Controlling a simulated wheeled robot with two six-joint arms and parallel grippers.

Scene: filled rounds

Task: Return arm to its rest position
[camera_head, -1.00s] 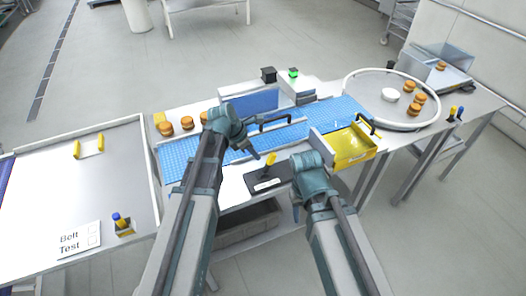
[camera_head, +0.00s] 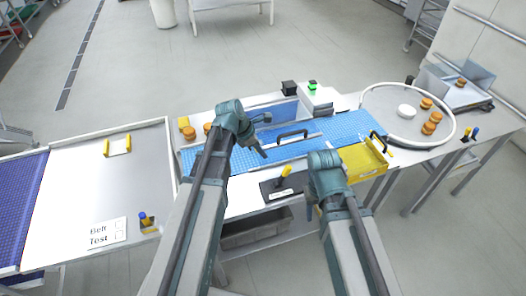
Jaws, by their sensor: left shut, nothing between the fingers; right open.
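My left arm reaches in from the lower left, its wrist above the blue belt. My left gripper (camera_head: 264,154) is small and dark over the belt's front edge, shut with nothing visible in it. My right arm comes up from the bottom. My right gripper (camera_head: 310,208) points down in front of the table, right of the black lever plate (camera_head: 270,189); its jaws are open and look empty, though partly hidden by the wrist.
The blue belt (camera_head: 345,127) runs across the table. A yellow bin (camera_head: 362,160) sits right of my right wrist. A round white-rimmed table (camera_head: 378,97) holds several orange-brown rounds (camera_head: 431,125).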

